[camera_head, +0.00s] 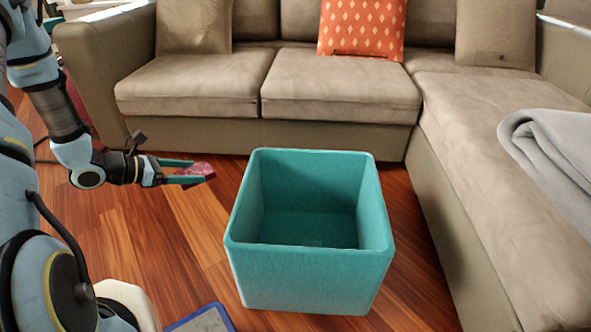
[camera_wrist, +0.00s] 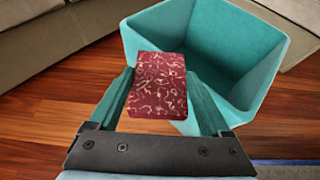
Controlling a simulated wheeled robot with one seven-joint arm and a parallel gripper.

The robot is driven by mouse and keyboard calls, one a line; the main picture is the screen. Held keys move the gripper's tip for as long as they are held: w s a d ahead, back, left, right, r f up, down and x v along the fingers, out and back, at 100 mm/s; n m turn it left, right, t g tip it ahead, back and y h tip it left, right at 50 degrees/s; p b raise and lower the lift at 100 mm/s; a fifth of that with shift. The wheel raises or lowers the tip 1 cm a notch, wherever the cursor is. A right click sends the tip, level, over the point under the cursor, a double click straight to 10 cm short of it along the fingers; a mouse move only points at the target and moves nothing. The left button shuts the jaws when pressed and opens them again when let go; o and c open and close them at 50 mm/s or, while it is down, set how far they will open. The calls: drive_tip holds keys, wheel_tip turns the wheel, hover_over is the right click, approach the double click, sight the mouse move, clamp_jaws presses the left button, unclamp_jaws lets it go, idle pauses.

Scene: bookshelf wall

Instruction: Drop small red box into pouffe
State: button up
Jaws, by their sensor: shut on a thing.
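The small red box (camera_wrist: 158,86) has a pale squiggly pattern and is held between the two teal fingers of my gripper (camera_wrist: 160,105) in the wrist view. In the head view my gripper (camera_head: 198,174) is shut on the red box (camera_head: 200,169), to the left of the pouffe and apart from it. The teal pouffe (camera_head: 310,262) is an open, square, hollow container standing on the floor. Its inside looks empty in the head view. In the wrist view the pouffe (camera_wrist: 262,95) lies beyond and to the right of the box, and the box overlaps its near left edge.
A beige corner sofa (camera_head: 340,88) runs behind the pouffe and along its right side. An orange patterned cushion (camera_head: 361,28) and a grey blanket (camera_head: 555,160) lie on it. A blue-edged item (camera_head: 205,320) is on the floor at the bottom. Wooden floor (camera_head: 190,235) is clear left of the pouffe.

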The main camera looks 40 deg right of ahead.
drive_tip(key=s+d+f+m+g+y+b, duration=0.1)
drive_tip(key=s+d+m+g, duration=0.3)
drive_tip(key=s+d, duration=0.7)
drive_tip(key=s+d+f+m+g+y, duration=0.15)
drive_tip(key=s+d+m+g, duration=0.25)
drive_tip(key=d, duration=1.4)
drive_tip(key=f+b, duration=0.1)
drive_tip(key=b, duration=0.1)
drive_tip(key=f+b, duration=0.4)
drive_tip(key=shift+s+f, duration=0.1)
drive_tip(key=shift+s, duration=0.15)
drive_tip(key=o, duration=1.2)
drive_tip(key=shift+o, duration=0.2)
drive_tip(key=shift+a, duration=0.1)
drive_tip(key=p+v, duration=0.3)
drive_tip(key=v, duration=0.7)
drive_tip(key=shift+w+a+r, duration=0.2)
drive_tip(key=shift+w+r, duration=0.05)
drive_tip(key=shift+w, duration=0.05)
